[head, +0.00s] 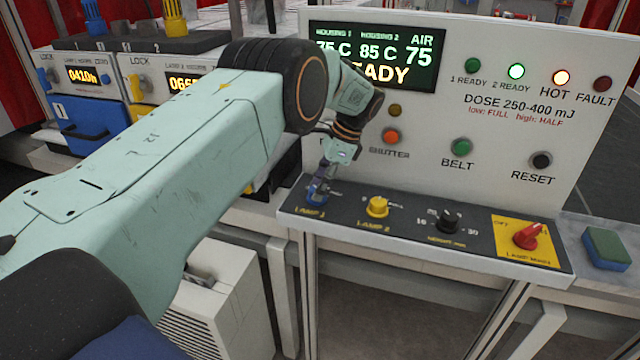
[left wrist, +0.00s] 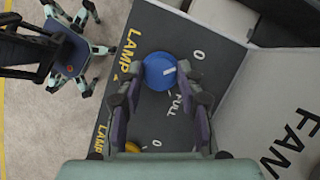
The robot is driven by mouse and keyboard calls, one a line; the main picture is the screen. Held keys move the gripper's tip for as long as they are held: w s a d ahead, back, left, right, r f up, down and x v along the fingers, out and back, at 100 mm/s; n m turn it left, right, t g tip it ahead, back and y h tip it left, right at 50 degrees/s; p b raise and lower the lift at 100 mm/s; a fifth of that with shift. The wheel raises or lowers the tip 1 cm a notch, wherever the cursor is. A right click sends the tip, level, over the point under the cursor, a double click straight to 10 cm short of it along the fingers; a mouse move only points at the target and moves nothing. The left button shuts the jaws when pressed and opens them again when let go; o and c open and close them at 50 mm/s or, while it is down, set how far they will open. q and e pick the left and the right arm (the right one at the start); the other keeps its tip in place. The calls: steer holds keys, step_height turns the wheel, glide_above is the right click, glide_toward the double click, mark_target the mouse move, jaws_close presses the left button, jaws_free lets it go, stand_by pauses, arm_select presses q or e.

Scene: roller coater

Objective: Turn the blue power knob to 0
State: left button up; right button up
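The blue power knob (left wrist: 160,71) sits on the dark sloping panel by the LAMP 1 lettering. Its short white mark points right in the left wrist view, between a printed 0 and FULL. My left gripper (left wrist: 160,76) has one finger on each side of the knob, apart from each other; a narrow gap seems to show beside the knob. In the head view my left gripper (head: 318,183) reaches down over the blue knob (head: 316,196) and partly hides it. My right gripper is in neither view.
Right of the blue knob stand a yellow knob (head: 377,207), a black knob (head: 448,221) and a red switch (head: 527,236) on a yellow plate. The upright panel (head: 420,160) with buttons and lights rises behind. A green-and-blue sponge (head: 606,249) lies at far right.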

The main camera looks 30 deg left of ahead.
arm_select(q)
steer(key=o, duration=0.4)
steer(key=shift+a, duration=0.1)
steer(key=shift+o, duration=0.2)
steer(key=shift+w+d+r, duration=0.15)
steer(key=shift+d+r, duration=0.05)
steer(key=shift+r, duration=0.2)
steer(key=v, duration=1.1)
steer(key=shift+r, duration=0.1)
